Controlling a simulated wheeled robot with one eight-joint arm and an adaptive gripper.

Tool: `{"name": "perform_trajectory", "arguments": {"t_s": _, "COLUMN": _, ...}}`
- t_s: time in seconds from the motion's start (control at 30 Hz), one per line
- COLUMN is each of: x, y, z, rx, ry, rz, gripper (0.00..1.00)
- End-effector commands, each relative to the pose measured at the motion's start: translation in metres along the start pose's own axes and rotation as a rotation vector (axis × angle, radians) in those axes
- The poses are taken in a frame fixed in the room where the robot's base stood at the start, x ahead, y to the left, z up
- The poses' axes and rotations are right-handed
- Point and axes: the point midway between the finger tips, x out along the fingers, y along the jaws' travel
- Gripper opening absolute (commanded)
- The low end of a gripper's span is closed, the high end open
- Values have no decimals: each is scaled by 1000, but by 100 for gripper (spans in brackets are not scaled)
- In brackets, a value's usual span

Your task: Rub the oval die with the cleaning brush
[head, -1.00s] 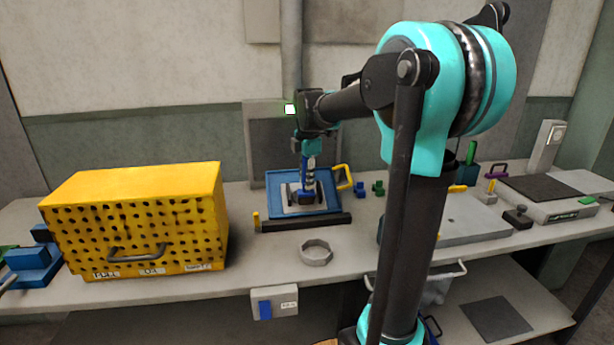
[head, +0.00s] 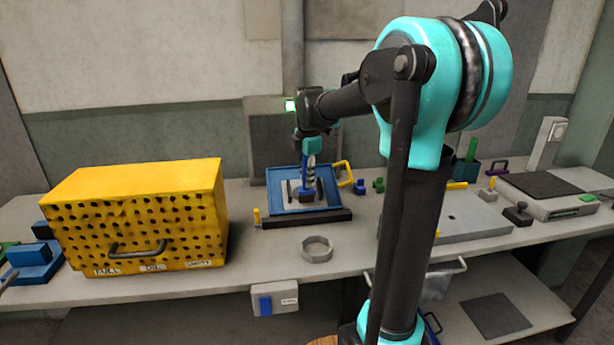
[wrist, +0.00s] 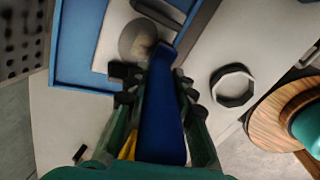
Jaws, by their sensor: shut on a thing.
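My gripper (wrist: 156,88) is shut on the blue handle of the cleaning brush (wrist: 166,122). In the head view the brush (head: 307,195) is held pointing down over the blue tray (head: 272,178). In the wrist view the brush head lies beside or over a grey rounded piece (wrist: 135,36), which looks like the oval die. It rests on a pale sheet (wrist: 112,32) in the tray. The brush head partly hides this piece, and I cannot tell whether the bristles touch it.
A dark bar (head: 300,219) lies along the tray's front. An octagonal ring (head: 317,249) sits on the bench in front. A yellow perforated box (head: 140,215) stands left of the tray. Small blue and green pieces (head: 360,187) lie to the right.

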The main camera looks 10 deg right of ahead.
Motion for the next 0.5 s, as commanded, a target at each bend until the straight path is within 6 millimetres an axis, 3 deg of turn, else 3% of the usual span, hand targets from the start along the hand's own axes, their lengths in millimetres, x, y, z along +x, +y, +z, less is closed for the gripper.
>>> {"name": "perform_trajectory", "arguments": {"t_s": 0.5, "x": 9, "y": 3, "z": 1, "rx": 0, "ry": 0, "rz": 0, "gripper": 0}}
